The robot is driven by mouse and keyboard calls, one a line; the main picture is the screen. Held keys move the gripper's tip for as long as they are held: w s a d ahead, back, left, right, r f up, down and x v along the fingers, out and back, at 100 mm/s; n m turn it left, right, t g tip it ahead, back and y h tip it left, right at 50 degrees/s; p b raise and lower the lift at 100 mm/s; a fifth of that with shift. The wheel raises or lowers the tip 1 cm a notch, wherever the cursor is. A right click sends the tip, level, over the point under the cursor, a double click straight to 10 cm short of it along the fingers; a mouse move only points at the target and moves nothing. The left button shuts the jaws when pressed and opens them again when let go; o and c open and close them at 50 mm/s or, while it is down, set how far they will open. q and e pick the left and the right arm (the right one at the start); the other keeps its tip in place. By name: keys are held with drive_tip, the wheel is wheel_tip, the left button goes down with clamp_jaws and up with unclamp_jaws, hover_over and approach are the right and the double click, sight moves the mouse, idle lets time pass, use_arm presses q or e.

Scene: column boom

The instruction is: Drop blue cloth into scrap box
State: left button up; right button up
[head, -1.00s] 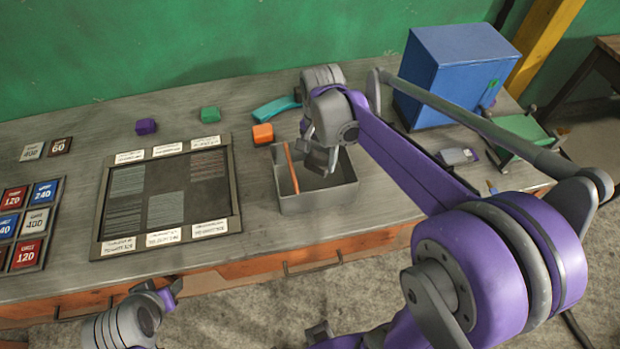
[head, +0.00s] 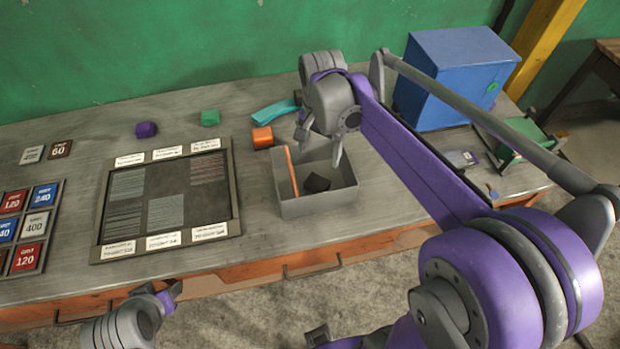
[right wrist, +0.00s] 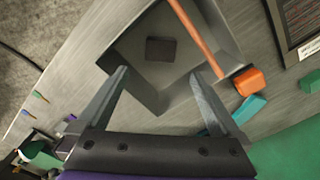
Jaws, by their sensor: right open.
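The grey scrap box (head: 318,206) stands open at the table's front edge, below my right gripper. A dark, squarish piece (head: 317,183) lies on its floor; in the right wrist view this piece (right wrist: 160,49) looks nearly black, and I cannot tell whether it is the blue cloth. An orange stick (head: 291,171) leans in the box's left part. My right gripper (head: 320,148) is open and empty above the box; in the right wrist view its fingers (right wrist: 158,73) are spread, with the piece beyond them. My left gripper (head: 166,295) is low at the front left, its jaws unclear.
An orange block (head: 262,138) and a curved teal piece (head: 274,110) lie behind the box. Green (head: 210,118) and purple (head: 146,130) blocks lie farther left. A framed dark board (head: 166,190) is left of the box. A blue cabinet (head: 450,80) stands at the back right.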

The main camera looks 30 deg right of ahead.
wheel_tip(320, 180, up, 7)
drive_tip(key=shift+f, duration=0.15)
idle(0.4)
drive_tip(key=s+a+f+n+t, duration=0.3)
drive_tip(key=s+f+n, duration=0.3)
drive_tip(key=s, duration=0.1)
drive_tip(key=s+a+f+n+t, duration=0.2)
drive_tip(key=s+a+f+n, duration=0.1)
drive_tip(key=s+f+n, duration=0.2)
drive_tip(key=shift+s+a+f+n+t, duration=0.4)
drive_tip(key=shift+s+f, duration=0.25)
drive_tip(key=shift+s, duration=0.3)
